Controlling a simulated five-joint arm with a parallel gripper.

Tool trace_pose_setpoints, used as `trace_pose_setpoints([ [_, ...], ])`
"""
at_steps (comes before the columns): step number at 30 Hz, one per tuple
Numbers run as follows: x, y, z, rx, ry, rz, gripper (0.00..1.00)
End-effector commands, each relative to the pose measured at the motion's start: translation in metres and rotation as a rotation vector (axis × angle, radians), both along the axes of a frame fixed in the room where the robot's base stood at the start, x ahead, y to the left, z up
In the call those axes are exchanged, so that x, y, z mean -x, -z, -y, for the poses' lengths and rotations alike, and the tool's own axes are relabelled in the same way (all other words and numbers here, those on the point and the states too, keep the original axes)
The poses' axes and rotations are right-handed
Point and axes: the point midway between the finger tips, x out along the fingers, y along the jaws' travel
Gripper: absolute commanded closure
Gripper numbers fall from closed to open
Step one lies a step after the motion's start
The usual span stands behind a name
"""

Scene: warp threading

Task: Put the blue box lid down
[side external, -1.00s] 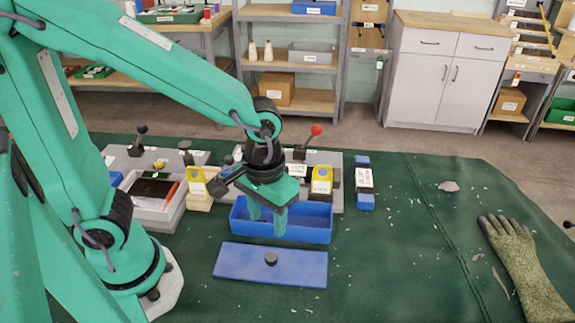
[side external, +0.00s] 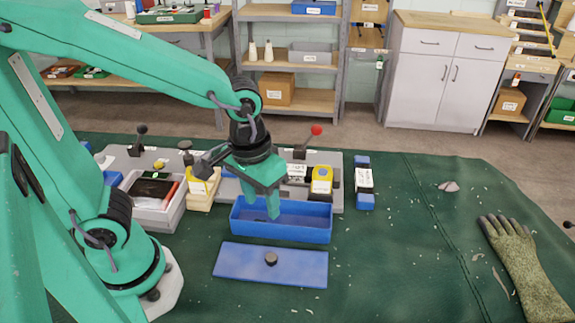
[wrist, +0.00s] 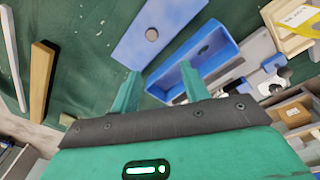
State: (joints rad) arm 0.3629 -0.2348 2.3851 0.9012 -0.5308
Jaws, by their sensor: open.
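The blue box lid (side external: 240,262) lies flat on the green mat, with a dark round knob (side external: 271,258) on top. The lid also shows in the wrist view (wrist: 172,15). The open blue box (side external: 300,234) stands just behind the lid, apart from it. A small dark item (wrist: 203,49) is inside the box. My gripper (side external: 262,204) is open and empty, with its fingertips pointing down over the left half of the box. In the wrist view, my gripper's two fingers (wrist: 160,85) are spread with nothing between them.
A grey fixture (side external: 225,163) with a red-knobbed lever (side external: 316,130) stands behind the box. A grey tray (side external: 152,207) and yellow-topped blocks (side external: 197,187) are to the left. A glove (side external: 522,265) lies at the right.

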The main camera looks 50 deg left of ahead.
Motion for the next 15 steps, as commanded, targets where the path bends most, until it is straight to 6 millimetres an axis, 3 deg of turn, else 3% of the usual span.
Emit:
trace_pose_setpoints([
  [15, 0.016, -0.07, -0.078, -0.033, 0.117, 0.331, 0.54],
])
